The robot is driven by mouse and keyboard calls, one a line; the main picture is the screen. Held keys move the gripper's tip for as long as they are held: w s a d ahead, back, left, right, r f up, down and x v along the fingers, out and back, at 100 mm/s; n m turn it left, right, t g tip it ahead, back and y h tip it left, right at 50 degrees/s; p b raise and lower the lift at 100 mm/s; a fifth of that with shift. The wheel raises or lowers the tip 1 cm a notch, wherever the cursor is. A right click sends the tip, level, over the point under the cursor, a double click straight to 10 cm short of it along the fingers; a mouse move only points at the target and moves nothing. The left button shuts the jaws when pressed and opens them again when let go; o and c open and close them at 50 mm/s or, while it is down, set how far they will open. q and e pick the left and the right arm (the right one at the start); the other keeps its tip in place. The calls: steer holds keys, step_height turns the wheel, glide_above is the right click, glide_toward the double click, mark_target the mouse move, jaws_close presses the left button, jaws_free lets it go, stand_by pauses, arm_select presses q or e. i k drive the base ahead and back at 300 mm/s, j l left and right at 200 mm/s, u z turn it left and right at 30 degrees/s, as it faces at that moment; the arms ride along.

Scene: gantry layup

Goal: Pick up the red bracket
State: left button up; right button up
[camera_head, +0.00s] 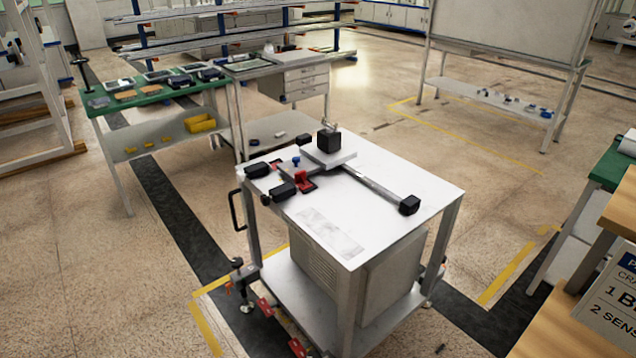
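A small red bracket-like part (302,178) lies on the white top of a wheeled cart (390,192), near its left edge. It sits among black parts, and I cannot make out its exact shape at this size. Other small red pieces (265,307) show low at the cart's front left side. Neither of my grippers is in view.
On the cart top are a black cube (329,140) on a grey plate, a bar ending in a black block (409,205), and black cylinders (257,170). A green-topped table (150,96) stands behind left. A wooden-edged bench is at right. Floor around the cart is mostly open.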

mark_target(300, 180)
steer(key=j+z, duration=0.15)
steer(key=z, duration=0.2)
steer(key=i+j+z, duration=0.1)
steer(key=z, duration=0.2)
steer(key=j+z, duration=0.65)
steer(key=j, duration=0.6)
steer(key=j+z, duration=0.3)
steer(key=j, duration=1.05)
steer(key=k+j, duration=0.1)
steer(key=j, duration=0.3)
